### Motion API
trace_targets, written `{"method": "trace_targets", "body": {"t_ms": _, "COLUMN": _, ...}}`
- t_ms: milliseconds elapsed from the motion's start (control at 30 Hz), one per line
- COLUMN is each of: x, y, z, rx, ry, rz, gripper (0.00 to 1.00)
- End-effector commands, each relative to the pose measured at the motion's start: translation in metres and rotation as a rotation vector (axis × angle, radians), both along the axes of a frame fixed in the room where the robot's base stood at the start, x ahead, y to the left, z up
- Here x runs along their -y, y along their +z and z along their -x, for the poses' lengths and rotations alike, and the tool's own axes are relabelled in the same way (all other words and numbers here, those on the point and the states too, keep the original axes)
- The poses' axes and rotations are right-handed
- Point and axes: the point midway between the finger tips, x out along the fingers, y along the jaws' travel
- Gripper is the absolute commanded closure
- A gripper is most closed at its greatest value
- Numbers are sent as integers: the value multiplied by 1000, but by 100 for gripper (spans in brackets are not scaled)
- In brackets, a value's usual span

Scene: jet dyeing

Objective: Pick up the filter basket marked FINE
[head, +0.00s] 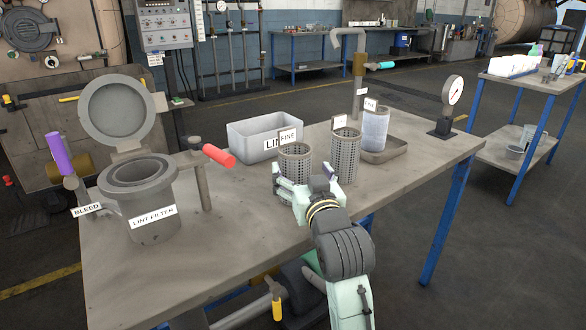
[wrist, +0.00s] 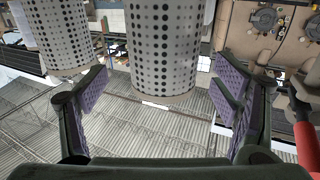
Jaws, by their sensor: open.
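The filter basket marked FINE (head: 296,164) is a grey perforated metal cylinder standing upright on the workbench, its white label at the rim. In the wrist view a perforated basket (wrist: 163,48) is between the two finger pads, with a visible gap on each side. My gripper (head: 303,192) is open at the near side of the FINE basket in the head view; it also shows in the wrist view (wrist: 160,90). A second perforated basket (head: 345,155) stands just right of it, its label too small to read. One neighbouring basket (wrist: 55,35) shows left in the wrist view.
A grey bin (head: 247,145) is behind the FINE basket. The open lint filter housing (head: 150,215) and a red-handled valve (head: 218,155) are left. The bench's front right is clear.

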Motion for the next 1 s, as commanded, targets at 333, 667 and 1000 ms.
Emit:
{"method": "trace_targets", "body": {"t_ms": 333, "x": -14, "y": 2, "z": -41, "rx": -1, "ry": 0, "rz": 1, "gripper": 18}}
{"method": "trace_targets", "body": {"t_ms": 667, "x": -17, "y": 1, "z": -52, "rx": 2, "ry": 1, "rz": 1, "gripper": 18}}
{"method": "trace_targets", "body": {"t_ms": 1000, "x": -17, "y": 1, "z": -52, "rx": 1, "ry": 1, "rz": 1, "gripper": 38}}
